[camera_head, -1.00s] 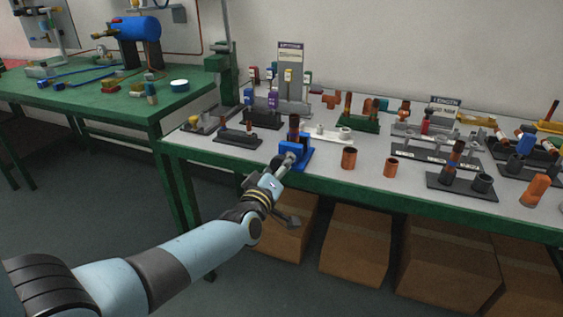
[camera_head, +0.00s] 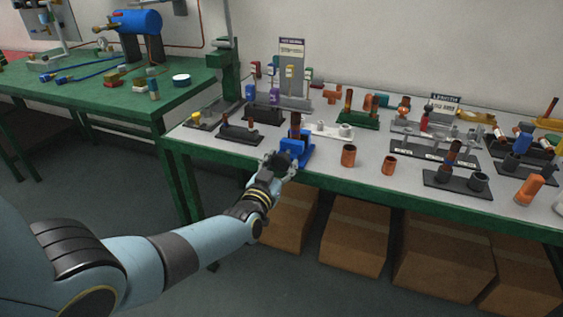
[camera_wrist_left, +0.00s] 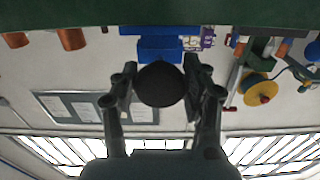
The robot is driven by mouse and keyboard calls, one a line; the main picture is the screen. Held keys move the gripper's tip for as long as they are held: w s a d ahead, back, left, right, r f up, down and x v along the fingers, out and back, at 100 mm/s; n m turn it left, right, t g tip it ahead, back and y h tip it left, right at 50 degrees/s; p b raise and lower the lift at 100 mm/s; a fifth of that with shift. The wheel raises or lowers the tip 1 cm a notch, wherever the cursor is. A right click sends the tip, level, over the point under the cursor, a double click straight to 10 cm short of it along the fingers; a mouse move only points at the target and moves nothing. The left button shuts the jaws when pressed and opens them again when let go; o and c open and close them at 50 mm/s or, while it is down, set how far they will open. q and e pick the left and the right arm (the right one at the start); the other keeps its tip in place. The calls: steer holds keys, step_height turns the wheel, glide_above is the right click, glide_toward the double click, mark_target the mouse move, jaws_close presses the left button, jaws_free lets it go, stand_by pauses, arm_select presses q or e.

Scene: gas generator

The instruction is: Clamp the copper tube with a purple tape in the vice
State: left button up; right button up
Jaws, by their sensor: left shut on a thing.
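The blue vice (camera_head: 302,156) stands at the front edge of the grey-topped table. A copper tube (camera_head: 296,121) stands upright in it; a purple tape on it cannot be made out at this size. My left gripper (camera_head: 279,161) is at the front of the vice. In the left wrist view, the fingers of my left gripper (camera_wrist_left: 161,78) are on both sides of a dark round knob (camera_wrist_left: 161,86) in front of the blue vice (camera_wrist_left: 158,48), and the gripper is shut on it. The knob hides part of the vice. My right gripper is not in view.
Two short copper pieces (camera_head: 348,155) stand right of the vice. A dark holder (camera_head: 240,134) is on its left, a white fitting (camera_head: 333,130) behind it. A dark rack (camera_head: 457,184) with a tube stands farther right. The table's green front edge (camera_head: 375,188) runs close below the gripper.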

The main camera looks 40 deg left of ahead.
arm_select(q)
steer(key=shift+s+f+m, duration=0.1)
steer(key=shift+f+m, duration=0.05)
steer(key=shift+m, duration=1.05)
steer(key=o, duration=1.1)
steer(key=shift+o, duration=0.2)
steer(key=v, duration=1.2)
